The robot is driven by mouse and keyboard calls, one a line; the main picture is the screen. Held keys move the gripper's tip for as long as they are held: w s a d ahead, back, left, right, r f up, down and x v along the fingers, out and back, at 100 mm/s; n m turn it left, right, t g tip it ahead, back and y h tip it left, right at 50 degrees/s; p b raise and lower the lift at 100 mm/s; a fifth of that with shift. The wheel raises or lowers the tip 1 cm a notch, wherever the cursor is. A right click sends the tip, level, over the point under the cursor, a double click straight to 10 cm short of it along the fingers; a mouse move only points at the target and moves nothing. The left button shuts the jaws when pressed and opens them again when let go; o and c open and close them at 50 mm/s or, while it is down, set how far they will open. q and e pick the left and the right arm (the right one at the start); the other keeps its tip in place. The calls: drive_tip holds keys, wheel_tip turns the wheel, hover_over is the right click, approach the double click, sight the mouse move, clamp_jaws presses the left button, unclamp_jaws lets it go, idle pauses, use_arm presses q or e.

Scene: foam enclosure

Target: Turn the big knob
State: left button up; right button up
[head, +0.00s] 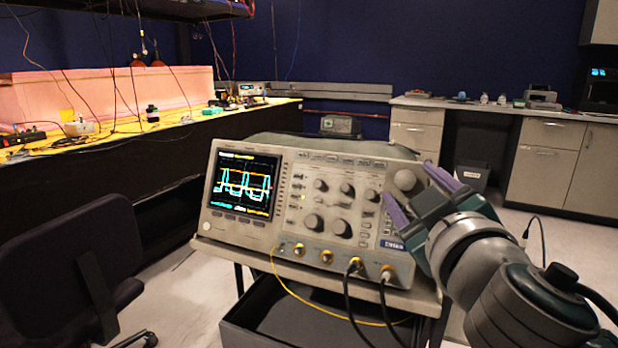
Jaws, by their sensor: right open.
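The oscilloscope (285,242) stands on a cart in the middle of the head view, its lit screen (243,184) at the left of its face. My right gripper (409,180) comes in from the lower right, open, with two purple fingers. My left gripper is not in view.
Smaller knobs (313,223) sit left of the big one. Black cables and a yellow cable (287,287) hang from the front sockets over the cart (222,246). An office chair (70,265) stands at the left. A cluttered bench and grey cabinets (543,165) are behind.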

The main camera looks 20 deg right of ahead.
drive_tip(key=shift+w+d, duration=0.1)
drive_tip(key=shift+w, duration=0.05)
drive_tip(key=shift+c, duration=0.3)
clamp_jaws()
